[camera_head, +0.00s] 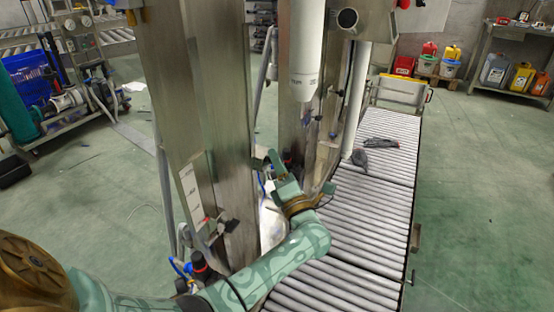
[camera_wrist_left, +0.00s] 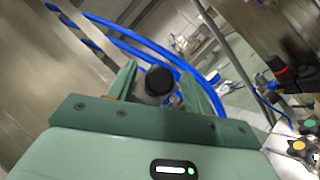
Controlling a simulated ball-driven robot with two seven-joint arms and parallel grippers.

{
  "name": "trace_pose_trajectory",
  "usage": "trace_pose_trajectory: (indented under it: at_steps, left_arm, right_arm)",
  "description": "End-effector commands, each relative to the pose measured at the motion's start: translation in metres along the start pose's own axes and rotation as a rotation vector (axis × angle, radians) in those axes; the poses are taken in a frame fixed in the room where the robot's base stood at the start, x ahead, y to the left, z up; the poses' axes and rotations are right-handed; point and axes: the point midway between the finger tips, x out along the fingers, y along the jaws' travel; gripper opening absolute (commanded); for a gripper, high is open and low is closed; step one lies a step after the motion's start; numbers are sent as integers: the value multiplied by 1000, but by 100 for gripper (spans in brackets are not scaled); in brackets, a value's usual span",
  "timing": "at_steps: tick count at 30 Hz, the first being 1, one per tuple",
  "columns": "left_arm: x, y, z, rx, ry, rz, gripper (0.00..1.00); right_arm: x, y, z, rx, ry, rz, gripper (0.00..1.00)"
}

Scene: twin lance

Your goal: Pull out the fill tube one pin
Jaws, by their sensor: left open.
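A white vertical tube (camera_head: 306,50) with dark print hangs in the upper middle of the head view, beside the steel columns. I cannot tell whether it is fill tube one. My left gripper (camera_head: 280,168) is at the steel frame, below and left of the tube's lower end. In the left wrist view, my left gripper (camera_wrist_left: 161,82) is open, with one finger on each side of a black round knob (camera_wrist_left: 159,81). The knob may be the pin's head; I cannot tell whether the fingers touch it. My right gripper is not in view.
Tall steel columns (camera_head: 190,110) stand close to my left arm. A roller conveyor (camera_head: 365,205) runs along the right, with a grey tool-like object (camera_head: 360,158) on it. Blue hoses (camera_wrist_left: 130,37) pass behind the fingers. Green floor lies open on the right.

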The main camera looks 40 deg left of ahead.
Motion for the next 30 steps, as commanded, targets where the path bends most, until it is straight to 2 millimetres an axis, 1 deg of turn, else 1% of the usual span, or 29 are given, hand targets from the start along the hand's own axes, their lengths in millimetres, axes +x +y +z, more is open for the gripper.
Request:
trace_pose_trajectory:
  at_steps: [3, 6, 14, 15, 17, 18, 20, 26, 30]
  left_arm:
    - [14, -1, -1, 0, 0, 1, 50]
    - [19, 0, 0, 0, 0, 0, 50]
    - [21, 0, 0, 0, 0, 0, 50]
    - [21, 0, 0, 0, 0, 0, 45]
    - [21, 0, 0, 0, 0, 0, 28]
    - [21, 0, 0, 0, 1, 0, 17]
    - [21, 0, 0, 0, 1, 0, 0]
    - [20, -1, -1, 1, 2, -1, 0]
    - [12, -2, 6, 0, 4, -5, 0]
  right_arm:
    - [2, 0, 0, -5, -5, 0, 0]
    - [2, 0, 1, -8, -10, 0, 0]
    - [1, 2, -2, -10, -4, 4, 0]
    - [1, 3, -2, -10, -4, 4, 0]
    - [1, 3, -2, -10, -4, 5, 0]
    - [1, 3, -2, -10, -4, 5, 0]
    - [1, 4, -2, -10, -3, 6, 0]
    - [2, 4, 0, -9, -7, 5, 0]
    - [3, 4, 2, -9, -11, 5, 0]
